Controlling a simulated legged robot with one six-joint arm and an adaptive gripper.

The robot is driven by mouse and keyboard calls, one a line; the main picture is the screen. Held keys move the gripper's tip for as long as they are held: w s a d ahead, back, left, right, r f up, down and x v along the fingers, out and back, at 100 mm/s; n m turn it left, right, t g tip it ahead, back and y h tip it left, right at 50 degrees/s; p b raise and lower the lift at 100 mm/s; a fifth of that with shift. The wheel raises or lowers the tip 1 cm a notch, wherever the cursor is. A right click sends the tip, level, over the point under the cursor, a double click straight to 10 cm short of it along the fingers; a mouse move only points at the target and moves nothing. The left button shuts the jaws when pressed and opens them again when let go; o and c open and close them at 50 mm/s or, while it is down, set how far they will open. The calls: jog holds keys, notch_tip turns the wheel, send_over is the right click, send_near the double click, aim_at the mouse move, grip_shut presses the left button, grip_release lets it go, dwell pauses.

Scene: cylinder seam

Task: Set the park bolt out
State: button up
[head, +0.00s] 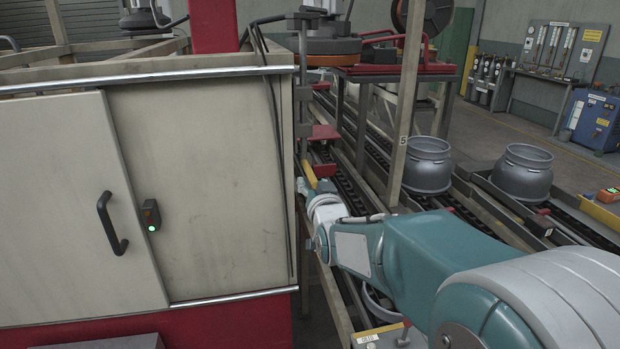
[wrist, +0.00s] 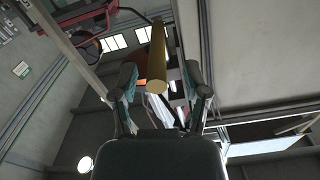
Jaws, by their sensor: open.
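A yellow round rod, which may be the park bolt, shows end-on in the wrist view (wrist: 157,68). It lies between the two spread fingers of my gripper (wrist: 160,76), with visible gaps on both sides. A small yellow piece also shows in the head view (head: 309,174), just beyond the end of my arm and beside the cabinet's right edge. My gripper is open and grips nothing. In the head view my wrist and arm hide most of the gripper. I cannot tell how deep the rod sits between the fingers.
A beige cabinet (head: 205,190) with a black door handle (head: 110,222) and a green light stands close on the left. Grey cylinder collars (head: 427,164) stand on the roller conveyor beyond. A red bracket (head: 324,133) juts above the yellow piece.

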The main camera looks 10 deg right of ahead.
aim_at(310, 175)
jog(key=shift+w+a, duration=0.2)
jog(key=shift+w, duration=1)
jog(key=shift+w+d, duration=0.15)
jog(key=shift+w, duration=0.15)
jog(key=shift+w+d, duration=0.1)
jog(key=shift+d, duration=0.3)
jog(key=shift+a, duration=0.25)
grip_shut()
notch_tip(310, 175, down, 8)
jog(key=shift+r, duration=0.2)
grip_release()
